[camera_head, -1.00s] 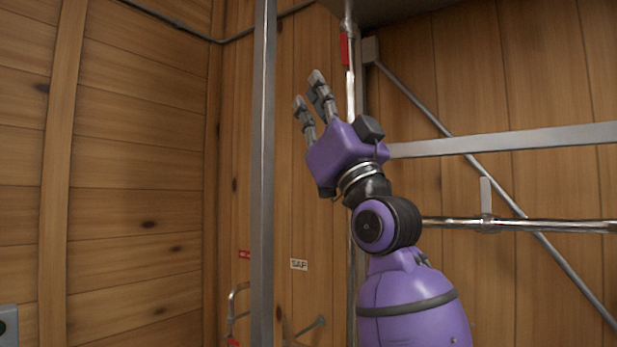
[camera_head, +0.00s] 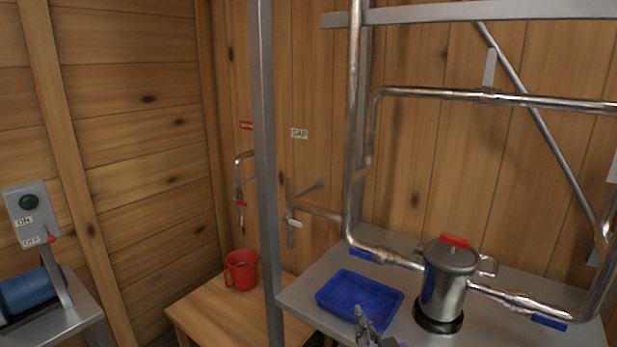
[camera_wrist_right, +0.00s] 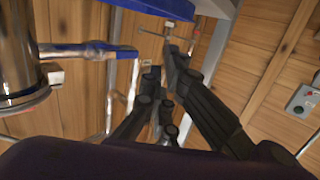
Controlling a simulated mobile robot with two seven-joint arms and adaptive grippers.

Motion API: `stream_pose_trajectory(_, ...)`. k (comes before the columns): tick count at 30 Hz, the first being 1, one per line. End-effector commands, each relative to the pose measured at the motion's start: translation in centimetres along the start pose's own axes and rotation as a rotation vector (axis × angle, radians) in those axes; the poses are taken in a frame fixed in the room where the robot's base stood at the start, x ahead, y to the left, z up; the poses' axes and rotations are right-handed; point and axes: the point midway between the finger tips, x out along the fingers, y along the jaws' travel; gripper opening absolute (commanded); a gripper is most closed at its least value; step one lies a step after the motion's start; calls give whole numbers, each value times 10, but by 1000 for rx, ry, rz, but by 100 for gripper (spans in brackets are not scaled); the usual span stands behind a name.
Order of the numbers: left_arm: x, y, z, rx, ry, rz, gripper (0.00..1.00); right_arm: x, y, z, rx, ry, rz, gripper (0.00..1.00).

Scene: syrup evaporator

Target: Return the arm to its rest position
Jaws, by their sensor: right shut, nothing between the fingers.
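My right gripper (camera_head: 365,322) shows at the bottom edge of the head view, with only its grey fingers and a bit of purple in sight. It is in front of the blue tray (camera_head: 340,303), low over the near side of the metal shelf, and holds nothing. In the right wrist view my dark fingers (camera_wrist_right: 165,75) reach up the middle, shut and empty. The rest of my right arm is hidden below the head view. My left gripper is not in view.
A steel pot (camera_head: 446,292) with a red-handled lid stands right of the tray, joined to pipes with blue handles. A grey upright post (camera_head: 264,150) stands left. A red jug (camera_head: 241,270) sits on a wooden table. A switch box (camera_head: 30,213) is far left.

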Motion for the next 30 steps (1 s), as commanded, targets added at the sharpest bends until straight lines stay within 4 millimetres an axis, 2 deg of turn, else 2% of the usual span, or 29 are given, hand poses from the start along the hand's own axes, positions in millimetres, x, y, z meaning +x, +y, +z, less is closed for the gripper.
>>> stream_pose_trajectory(1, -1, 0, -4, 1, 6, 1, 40, -23, 2, 34, 0, -61, 15, 0)
stream_pose_trajectory(3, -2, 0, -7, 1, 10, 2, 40, -54, 5, 78, 0, -140, 34, 0)
stream_pose_trajectory(5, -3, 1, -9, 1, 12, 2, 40, -84, 6, 114, 0, -209, 50, 0)
stream_pose_trajectory(6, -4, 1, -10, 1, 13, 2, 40, -105, 6, 136, 3, -254, 59, 0)
stream_pose_trajectory(8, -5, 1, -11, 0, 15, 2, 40, -139, 5, 168, 7, -321, 73, 0)
stream_pose_trajectory(12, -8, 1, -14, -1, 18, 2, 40, -222, 1, 232, 31, -476, 104, 0)
stream_pose_trajectory(15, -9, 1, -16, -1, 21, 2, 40, -278, -5, 266, 56, -571, 124, 0)
stream_pose_trajectory(18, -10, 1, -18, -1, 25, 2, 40, -321, -8, 288, 75, -642, 141, 0)
stream_pose_trajectory(21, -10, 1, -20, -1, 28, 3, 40, -348, -9, 301, 85, -686, 154, 0)
stream_pose_trajectory(24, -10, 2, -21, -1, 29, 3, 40, -360, -10, 306, 89, -706, 159, 0)
stream_pose_trajectory(30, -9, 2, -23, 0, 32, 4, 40, -362, -10, 308, 89, -710, 160, 0)
